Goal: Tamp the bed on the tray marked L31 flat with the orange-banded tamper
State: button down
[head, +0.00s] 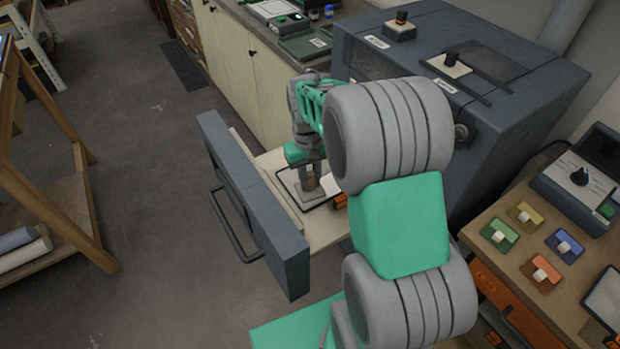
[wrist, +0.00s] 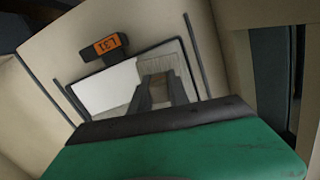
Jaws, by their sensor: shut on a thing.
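The tray (wrist: 78,102) with an orange L31 tag (wrist: 110,45) lies on the pale board of the pulled-out drawer. Its bed looks white and smooth on the left (wrist: 108,86) and greyer and streaked at the upper right in the wrist view. My gripper (head: 311,170) points down over the tray. It is shut on the tamper (head: 312,191), which stands roughly upright with its flat foot at or just above the bed; I cannot tell if it touches. My fingers (wrist: 162,92) hide part of the tamper in the wrist view, and its orange band is not visible.
The drawer front (head: 255,210) stands to the left of the tray, and the grey kiln-like cabinet (head: 500,75) to the right. A side table (head: 515,265) at the right holds several coloured blocks. A wooden rack (head: 85,190) stands far left, with clear floor between.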

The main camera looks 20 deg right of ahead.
jog(key=shift+f, duration=0.3)
dwell(0.8)
jog(key=shift+r+p, duration=0.75)
jog(key=shift+r, duration=0.45)
jog(key=shift+f, duration=0.1)
jog(key=shift+w, duration=0.1)
jog(key=shift+w+a, duration=0.25)
jog(key=shift+w, duration=1.1)
jog(key=shift+w+a, duration=0.2)
jog(key=shift+w, duration=1.15)
jog(key=shift+f+b, duration=0.5)
jog(key=shift+f, duration=0.3)
